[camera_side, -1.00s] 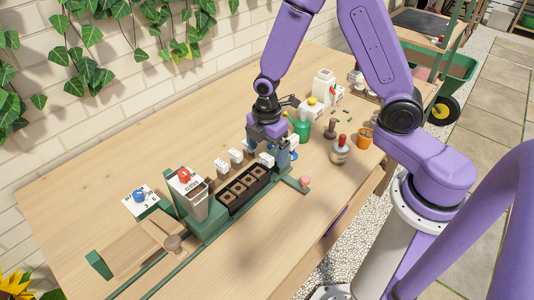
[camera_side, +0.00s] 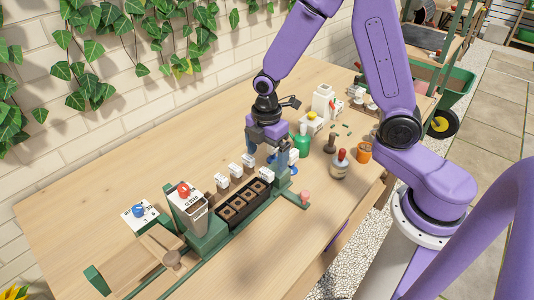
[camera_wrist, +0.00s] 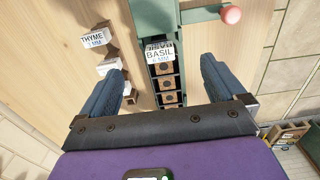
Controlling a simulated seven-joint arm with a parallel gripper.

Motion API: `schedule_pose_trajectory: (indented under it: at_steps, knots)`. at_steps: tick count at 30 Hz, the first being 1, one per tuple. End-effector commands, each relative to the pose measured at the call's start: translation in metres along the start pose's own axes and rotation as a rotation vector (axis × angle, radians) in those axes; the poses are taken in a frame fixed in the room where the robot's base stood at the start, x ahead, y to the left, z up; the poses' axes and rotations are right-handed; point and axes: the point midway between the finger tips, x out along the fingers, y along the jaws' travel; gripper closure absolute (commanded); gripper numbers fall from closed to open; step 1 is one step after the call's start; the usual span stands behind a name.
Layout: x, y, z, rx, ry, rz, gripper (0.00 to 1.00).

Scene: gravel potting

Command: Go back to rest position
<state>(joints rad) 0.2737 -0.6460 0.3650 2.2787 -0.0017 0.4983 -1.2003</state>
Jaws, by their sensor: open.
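My gripper (camera_side: 268,151) is open and empty above the right end of the black seed tray (camera_side: 224,222). In the wrist view its two blue-grey fingers (camera_wrist: 165,78) are spread wide. A white label reading BASIL (camera_wrist: 160,52) stands at the end of the tray, seen between the fingers and apart from them. The tray holds several square brown cells and sits in a green frame (camera_side: 204,243). In the wrist view a THYME label (camera_wrist: 95,40) stands to the left, with more white labels below it.
A hopper with a red knob (camera_side: 187,205) stands at the tray's left end. A green bottle (camera_side: 302,140), a red-topped bottle (camera_side: 340,164), an orange pot (camera_side: 364,151) and white containers (camera_side: 323,101) stand to the right. The table's front is mostly clear.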

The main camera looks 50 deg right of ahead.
Motion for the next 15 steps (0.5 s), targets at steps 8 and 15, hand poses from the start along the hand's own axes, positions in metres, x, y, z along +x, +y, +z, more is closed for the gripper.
schedule_pose_trajectory:
  at_steps: [8,15]
  knots:
    - [-0.016,-0.017,-0.007,0.042,0.003,0.007,0.03]
    - [-0.047,-0.064,-0.018,0.147,0.010,0.012,0.03]
